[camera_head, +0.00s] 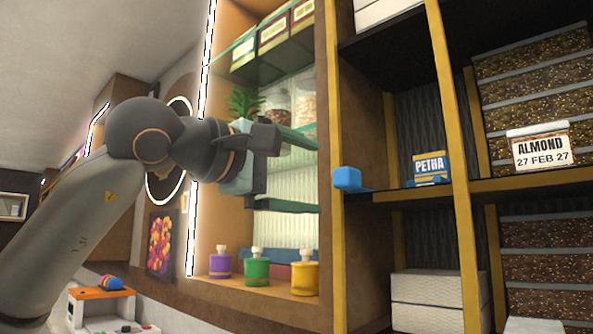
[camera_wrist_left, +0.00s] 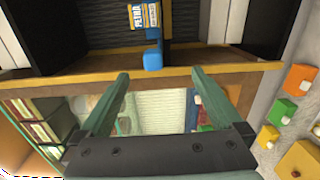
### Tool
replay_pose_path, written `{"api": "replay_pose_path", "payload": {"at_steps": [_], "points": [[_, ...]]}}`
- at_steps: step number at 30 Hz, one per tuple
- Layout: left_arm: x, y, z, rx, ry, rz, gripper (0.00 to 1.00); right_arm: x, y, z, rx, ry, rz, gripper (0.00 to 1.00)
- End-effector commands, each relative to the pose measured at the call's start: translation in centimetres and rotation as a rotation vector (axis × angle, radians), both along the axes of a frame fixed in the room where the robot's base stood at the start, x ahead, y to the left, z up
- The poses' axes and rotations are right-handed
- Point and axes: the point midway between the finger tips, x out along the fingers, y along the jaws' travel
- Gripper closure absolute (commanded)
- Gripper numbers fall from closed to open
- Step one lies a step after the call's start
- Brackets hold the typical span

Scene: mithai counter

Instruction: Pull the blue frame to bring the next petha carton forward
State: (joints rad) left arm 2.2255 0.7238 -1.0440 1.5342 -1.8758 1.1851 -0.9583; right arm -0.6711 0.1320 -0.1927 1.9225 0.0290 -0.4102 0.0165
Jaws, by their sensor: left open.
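The blue frame shows as a blue block (camera_head: 347,179) at the front edge of a shelf, with a blue strip running back under the PETHA piece. The block also shows in the left wrist view (camera_wrist_left: 153,61). A small blue and white piece marked PETHA (camera_head: 430,168) stands further back on that shelf and shows in the left wrist view (camera_wrist_left: 145,15). My left gripper (camera_head: 302,172) is open and empty, left of the blue block and apart from it. In the left wrist view its fingers (camera_wrist_left: 160,74) point toward the block. My right gripper is out of view.
A box labelled ALMOND (camera_head: 540,147) stands on the shelf to the right. Wooden posts (camera_head: 455,150) divide the bays. Glass shelves with jars (camera_head: 306,105) lie behind my left gripper. Purple, green and yellow containers (camera_head: 257,272) stand on the ledge below.

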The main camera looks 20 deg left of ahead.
Motion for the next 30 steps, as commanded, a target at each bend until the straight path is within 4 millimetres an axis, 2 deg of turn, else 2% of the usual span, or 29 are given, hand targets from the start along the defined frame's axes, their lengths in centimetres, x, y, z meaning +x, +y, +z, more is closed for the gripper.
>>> {"api": "replay_pose_path", "payload": {"at_steps": [3, 7, 15, 21, 30], "points": [[-0.4, 0.9, 1.1, 0.018, -0.025, 0.039, 0.0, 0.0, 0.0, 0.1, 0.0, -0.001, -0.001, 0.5], [0.8, 0.6, 1.3, 0.019, -0.026, 0.043, 0.0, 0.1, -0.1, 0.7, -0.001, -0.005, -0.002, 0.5], [6.1, -1.4, 1.5, 0.018, -0.024, 0.04, 0.0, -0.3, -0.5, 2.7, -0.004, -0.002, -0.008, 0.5], [9.1, -2.6, 1.4, 0.017, -0.024, 0.038, 0.0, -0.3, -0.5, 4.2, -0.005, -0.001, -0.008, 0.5], [10.3, -3.0, 1.1, 0.017, -0.027, 0.038, 0.0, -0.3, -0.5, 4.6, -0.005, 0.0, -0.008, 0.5]]}}
